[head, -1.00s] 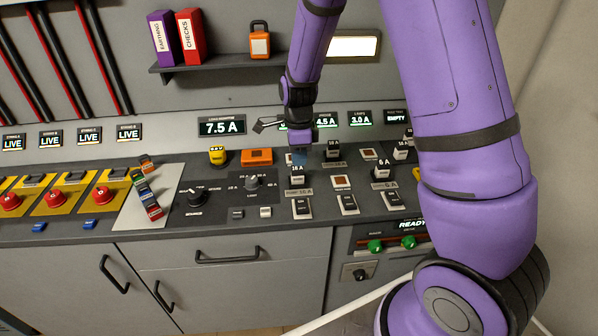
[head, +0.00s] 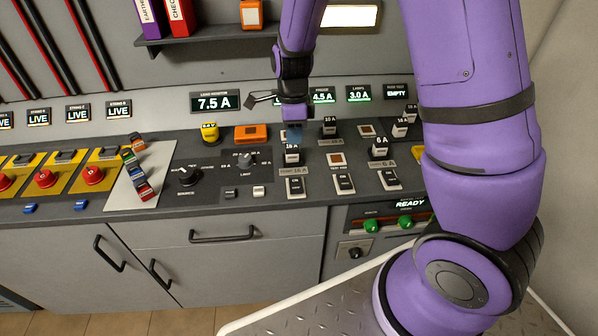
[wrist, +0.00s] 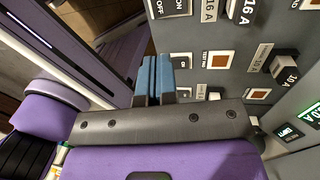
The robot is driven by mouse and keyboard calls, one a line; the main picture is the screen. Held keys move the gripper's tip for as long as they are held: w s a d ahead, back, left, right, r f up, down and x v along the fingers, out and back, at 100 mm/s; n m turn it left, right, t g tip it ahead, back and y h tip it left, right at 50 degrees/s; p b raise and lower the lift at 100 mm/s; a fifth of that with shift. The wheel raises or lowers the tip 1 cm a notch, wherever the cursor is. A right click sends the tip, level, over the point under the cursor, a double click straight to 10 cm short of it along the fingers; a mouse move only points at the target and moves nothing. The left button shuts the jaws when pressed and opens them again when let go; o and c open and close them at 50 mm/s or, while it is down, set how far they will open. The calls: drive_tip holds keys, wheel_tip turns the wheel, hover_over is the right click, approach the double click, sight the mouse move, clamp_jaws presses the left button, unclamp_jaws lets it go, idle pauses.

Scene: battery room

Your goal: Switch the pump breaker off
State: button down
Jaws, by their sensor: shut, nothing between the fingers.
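My gripper (head: 293,134) is over the console, just behind and above a black-and-white block marked 16 A (head: 292,154). In the wrist view its blue fingers (wrist: 154,77) are together and empty. I cannot tell if they touch anything. Other blocks are marked 10 A (head: 329,128) and 6 A (head: 379,148). Black rocker switches in white frames, the left one (head: 295,186), the middle one (head: 343,184) and the right one (head: 390,179), lie along the front. One wall display is partly behind my arm.
Wall displays read 7.5 A (head: 214,103), 4.5 A (head: 322,97) and 3.0 A (head: 359,95). A black rotary knob (head: 187,175), an orange box (head: 251,133) and a yellow device (head: 209,132) are left of my gripper. Red buttons on yellow plates (head: 94,175) are farther left.

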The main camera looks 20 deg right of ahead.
sight(295, 184)
drive_tip(key=shift+f, duration=0.1)
drive_tip(key=f, duration=0.4)
drive_tip(key=s+f, duration=0.1)
drive_tip(key=f, duration=0.4)
drive_tip(key=s+f, duration=0.1)
drive_tip(key=f, duration=0.3)
drive_tip(key=shift+a+f, duration=0.3)
drive_tip(key=shift+a, duration=0.05)
drive_tip(key=shift+s+f, duration=0.2)
drive_tip(key=shift+f, duration=0.1)
drive_tip(key=shift+w+r, duration=0.1)
drive_tip(key=shift+w+d+r, duration=0.2)
drive_tip(key=shift+w+d, duration=0.05)
drive_tip(key=shift+w, duration=0.5)
